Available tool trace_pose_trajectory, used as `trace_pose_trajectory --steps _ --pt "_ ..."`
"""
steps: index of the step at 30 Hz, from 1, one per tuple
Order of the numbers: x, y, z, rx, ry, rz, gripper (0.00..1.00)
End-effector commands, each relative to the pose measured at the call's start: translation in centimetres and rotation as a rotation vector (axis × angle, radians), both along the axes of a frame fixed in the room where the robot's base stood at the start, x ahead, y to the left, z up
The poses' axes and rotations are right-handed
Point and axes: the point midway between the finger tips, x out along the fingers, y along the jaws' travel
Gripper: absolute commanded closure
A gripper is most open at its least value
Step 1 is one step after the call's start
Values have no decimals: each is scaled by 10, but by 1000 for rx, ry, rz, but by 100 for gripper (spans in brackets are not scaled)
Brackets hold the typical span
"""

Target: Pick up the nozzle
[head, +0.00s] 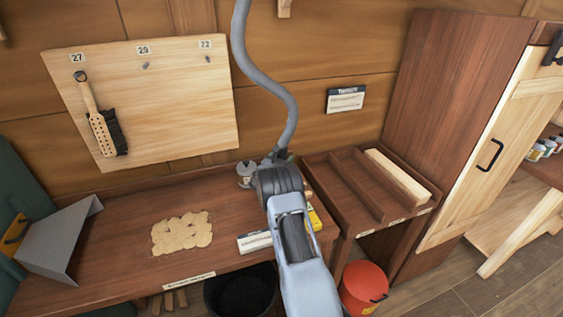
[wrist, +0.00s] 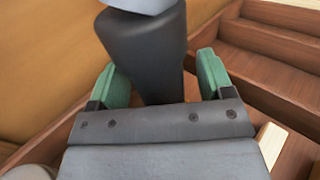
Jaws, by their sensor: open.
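The nozzle (wrist: 145,50) is a dark grey tapered piece. In the wrist view it stands between the two green fingers of my gripper (wrist: 158,78), which is open, with a gap visible on both sides. Its lower end is hidden behind the gripper body. A light grey piece joins its top at the frame's upper edge. In the head view a grey hose (head: 283,84) hangs down to my gripper (head: 277,158), and my arm hides most of the nozzle there.
A pale pile of shavings (head: 182,233) lies on the bench (head: 115,245), with a dustpan (head: 58,239) at left. A small can (head: 245,174) stands close beside my gripper. A divided tray (head: 345,188) is at right. A brush (head: 103,122) hangs on the board. A red bucket (head: 363,287) is below.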

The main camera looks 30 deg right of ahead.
Motion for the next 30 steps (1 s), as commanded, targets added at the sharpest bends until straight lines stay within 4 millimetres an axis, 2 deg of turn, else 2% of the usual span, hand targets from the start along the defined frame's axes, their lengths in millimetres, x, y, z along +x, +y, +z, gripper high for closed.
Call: trace_pose_trajectory --steps 4,22,30 --pt "0 0 0 0 0 0 28" --pt "0 0 0 1 -1 0 85" --pt "0 0 2 0 -2 0 85"
